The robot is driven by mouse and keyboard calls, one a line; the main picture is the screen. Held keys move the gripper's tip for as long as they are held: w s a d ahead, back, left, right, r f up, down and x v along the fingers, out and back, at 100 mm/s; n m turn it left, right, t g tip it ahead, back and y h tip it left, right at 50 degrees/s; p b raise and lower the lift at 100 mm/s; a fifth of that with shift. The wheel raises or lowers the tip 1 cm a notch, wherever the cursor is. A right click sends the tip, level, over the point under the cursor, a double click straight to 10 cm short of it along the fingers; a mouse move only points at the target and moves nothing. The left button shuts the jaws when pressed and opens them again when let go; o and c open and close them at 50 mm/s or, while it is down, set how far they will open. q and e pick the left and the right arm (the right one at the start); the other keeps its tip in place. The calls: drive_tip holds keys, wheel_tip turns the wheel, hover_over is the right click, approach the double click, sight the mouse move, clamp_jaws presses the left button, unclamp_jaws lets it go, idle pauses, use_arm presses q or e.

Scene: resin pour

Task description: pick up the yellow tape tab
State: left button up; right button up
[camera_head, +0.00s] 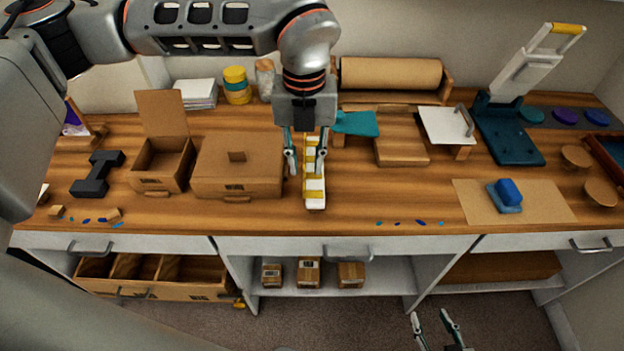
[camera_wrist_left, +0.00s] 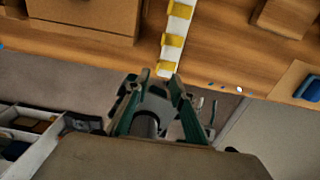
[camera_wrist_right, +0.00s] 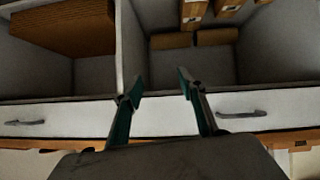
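A white strip (camera_head: 315,185) with several yellow tape tabs (camera_head: 314,197) lies on the wooden worktop, near the middle. I cannot tell which tab is meant. In the left wrist view the strip (camera_wrist_left: 180,25) runs down to the worktop edge, with a yellow tab (camera_wrist_left: 166,67) at its near end. My left gripper (camera_head: 306,165) is open and empty above the strip, its fingers apart on either side of it in the head view. The gripper hides part of the strip. My right gripper (camera_head: 431,318) is open and empty, low in front of the worktop; it shows open in the right wrist view (camera_wrist_right: 157,82).
A closed cardboard box (camera_head: 238,180) stands just left of the strip and an open one (camera_head: 160,165) beyond it. A wooden block (camera_head: 402,150) lies to the right. A blue block (camera_head: 508,191) sits on a brown mat (camera_head: 470,205). Worktop right of the strip is mostly clear.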

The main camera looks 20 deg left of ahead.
sight(304, 185)
use_arm(q)
drive_tip(key=shift+s+f, duration=0.25)
drive_tip(key=shift+f, duration=0.95)
drive_tip(key=f, duration=0.5)
drive_tip(key=shift+w+a, duration=0.1)
drive_tip(key=shift+a, duration=0.1)
drive_tip(key=shift+r, duration=0.1)
clamp_jaws()
use_arm(e)
drive_tip(key=shift+s+f, duration=0.3)
drive_tip(key=shift+s, duration=0.35)
